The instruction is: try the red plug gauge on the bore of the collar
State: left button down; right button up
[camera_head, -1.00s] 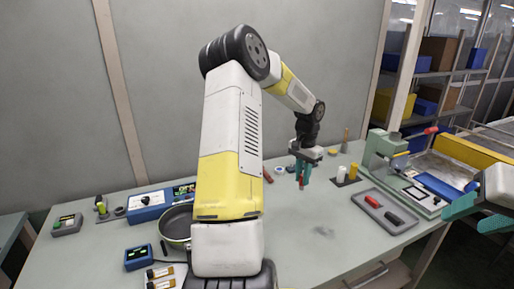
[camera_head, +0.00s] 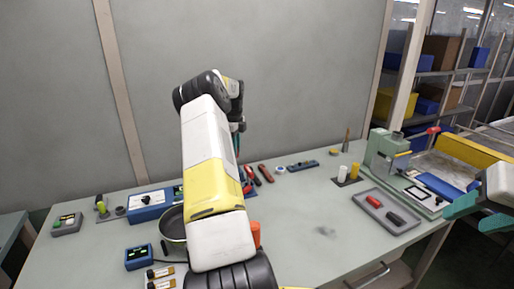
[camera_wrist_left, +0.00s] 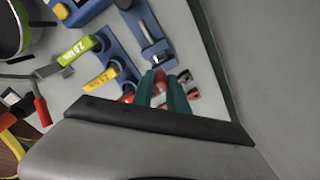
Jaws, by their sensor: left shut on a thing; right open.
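My left gripper (camera_wrist_left: 163,80) is shut on a small red piece (camera_wrist_left: 159,88), which shows between its green fingers in the left wrist view; I cannot tell if this is the plug gauge. In the head view my own arm hides most of this gripper. Near it in the wrist view is a blue rack (camera_wrist_left: 122,62) with a green-labelled handle (camera_wrist_left: 80,48), a yellow-labelled one (camera_wrist_left: 102,79) and a red tip (camera_wrist_left: 128,98). My right gripper (camera_head: 478,213) is open and empty. I cannot identify the collar for certain.
The grey tray (camera_head: 362,205) also holds a dark piece (camera_head: 397,219). A pan (camera_head: 172,225) is left of my arm. The bench's front middle is clear.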

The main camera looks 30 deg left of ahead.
pick_arm(q)
jog(key=shift+s+a+m, duration=0.2)
jog(key=shift+a+m, duration=0.1)
jog(key=shift+a, duration=0.2)
jog(key=shift+f, duration=1.75)
jog(key=shift+f, duration=0.6)
jog(key=shift+f, duration=0.35)
jog(key=shift+f, duration=0.75)
dwell(0.7)
dwell(0.6)
jog(key=shift+r, duration=3.5)
